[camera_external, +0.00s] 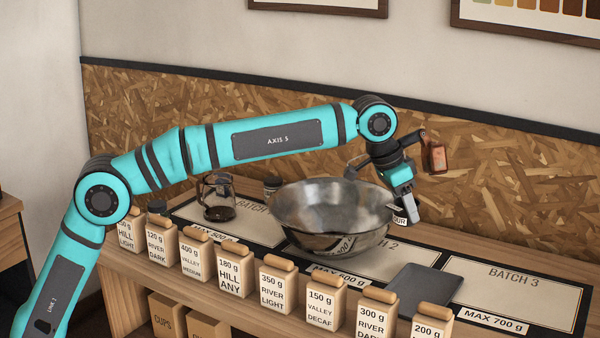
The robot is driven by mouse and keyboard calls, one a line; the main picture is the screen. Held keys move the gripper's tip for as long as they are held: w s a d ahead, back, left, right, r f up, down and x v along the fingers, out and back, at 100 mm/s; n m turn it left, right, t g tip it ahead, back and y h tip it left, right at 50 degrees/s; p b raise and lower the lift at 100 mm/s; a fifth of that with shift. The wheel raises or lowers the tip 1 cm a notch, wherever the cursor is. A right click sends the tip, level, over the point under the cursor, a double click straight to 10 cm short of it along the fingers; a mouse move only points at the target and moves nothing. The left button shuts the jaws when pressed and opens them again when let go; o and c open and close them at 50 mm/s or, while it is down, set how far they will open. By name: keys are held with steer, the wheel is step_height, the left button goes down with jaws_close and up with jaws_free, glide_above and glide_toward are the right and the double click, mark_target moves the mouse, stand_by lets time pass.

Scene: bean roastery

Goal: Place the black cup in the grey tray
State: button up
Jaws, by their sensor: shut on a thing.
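My gripper (402,206) is at the right rim of the large steel bowl, pointing down and shut. A flat, dark grey square, which looks like the grey tray (424,288), lies between the batch 2 and batch 3 areas, nearer the camera and slightly right of my gripper. It looks empty.
The steel bowl (330,215) stands on the batch 2 area. Several labelled bean containers (273,283) line the front edge.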

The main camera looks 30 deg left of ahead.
glide_above(423, 290)
steer(key=s+a, duration=0.1)
steer(key=a, duration=0.1)
steer(key=f, duration=0.1)
steer(key=shift+s+d+f, duration=0.1)
steer(key=shift+d+f, duration=0.05)
steer(key=shift+f, duration=3.65)
steer(key=shift+d+f, duration=0.1)
steer(key=shift+f, duration=3.7)
steer(key=shift+f, duration=0.15)
steer(key=o, duration=1)
steer(key=v, duration=1.2)
steer(key=shift+r, duration=0.2)
